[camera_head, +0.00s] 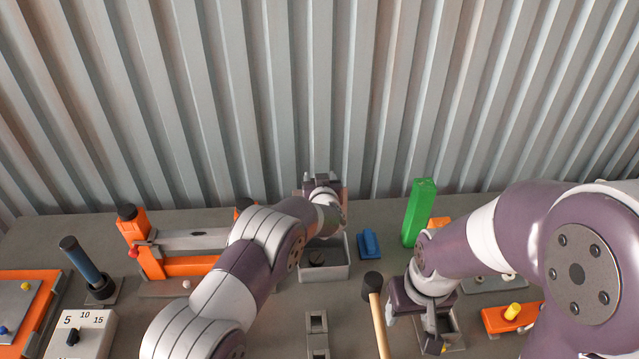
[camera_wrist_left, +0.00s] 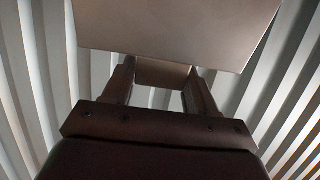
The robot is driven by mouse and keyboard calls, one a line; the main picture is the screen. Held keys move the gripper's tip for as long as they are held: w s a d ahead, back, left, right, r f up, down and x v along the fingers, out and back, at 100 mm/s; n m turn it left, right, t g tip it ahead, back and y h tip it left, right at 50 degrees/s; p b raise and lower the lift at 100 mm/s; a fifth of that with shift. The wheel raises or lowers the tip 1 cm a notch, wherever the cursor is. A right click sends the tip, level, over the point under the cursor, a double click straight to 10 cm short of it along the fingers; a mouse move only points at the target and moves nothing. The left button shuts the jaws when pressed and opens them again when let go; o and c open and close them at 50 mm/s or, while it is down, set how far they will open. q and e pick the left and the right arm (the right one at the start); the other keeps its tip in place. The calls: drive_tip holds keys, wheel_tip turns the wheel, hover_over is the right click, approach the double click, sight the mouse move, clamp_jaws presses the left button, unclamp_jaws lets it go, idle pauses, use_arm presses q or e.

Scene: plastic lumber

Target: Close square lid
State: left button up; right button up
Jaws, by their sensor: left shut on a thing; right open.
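A square lid (camera_wrist_left: 175,35) fills the top of the left wrist view as a flat, brownish-grey plate. My left gripper (camera_wrist_left: 163,75) is shut on a block-like part at the lid's near edge, with one finger on each side. In the head view my left gripper (camera_head: 322,183) is at the back of the table, just behind an open grey box (camera_head: 325,272). The lid is mostly hidden there by the gripper and wrist. A dark round thing lies inside the box. My right gripper (camera_head: 432,338) is open and points down at the front right.
A blue block (camera_head: 369,244) is right of the box and a green upright block (camera_head: 419,212) beyond it. A hammer (camera_head: 377,315) lies between my arms. An orange frame (camera_head: 150,255) stands left. A corrugated metal wall (camera_head: 330,90) closes off the back.

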use_arm(q)
drive_tip(key=s+t+b, duration=0.4)
drive_tip(key=s+b, duration=0.4)
drive_tip(key=b, duration=0.1)
drive_tip(key=shift+s+t+b, duration=0.15)
drive_tip(key=shift+t+b, duration=0.15)
drive_tip(key=shift+b, duration=0.05)
use_arm(e)
wheel_tip(320, 180, down, 11)
use_arm(q)
drive_tip(key=shift+f, duration=0.1)
drive_tip(key=o, duration=1.4)
use_arm(e)
drive_tip(key=shift+s, duration=0.1)
use_arm(q)
drive_tip(key=shift+s, duration=0.15)
use_arm(e)
wheel_tip(320, 180, down, 3)
drive_tip(key=b, duration=0.3)
drive_tip(key=shift+r, duration=0.1)
use_arm(q)
drive_tip(key=s, duration=0.8)
drive_tip(key=s+f, duration=0.1)
drive_tip(key=s, duration=0.3)
drive_tip(key=shift+s+f, duration=0.1)
drive_tip(key=shift+s, duration=0.15)
